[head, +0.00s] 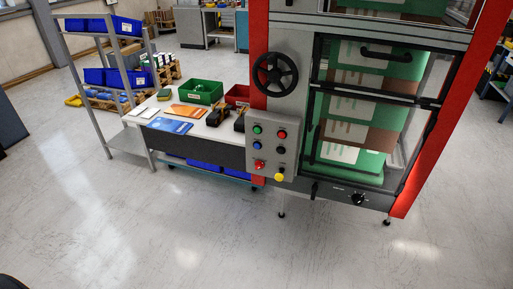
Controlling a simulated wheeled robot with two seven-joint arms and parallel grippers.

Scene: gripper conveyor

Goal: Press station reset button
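A grey control panel (269,153) is fixed to the front left of a red-framed press station (259,50). It carries a green button (257,129), a red button (282,134), a blue button (256,146), a black button or knob (280,150), a red control (259,165) and a yellow button (278,177). The labels are too small to read, so I cannot tell which one is the reset button. Neither of my grippers is in view.
A black handwheel (275,74) sits above the panel. Left of the station stands a low table (215,158) with a green bin (202,91) and papers. A metal rack (94,85) with blue bins stands further left. The grey floor (180,235) in front is clear.

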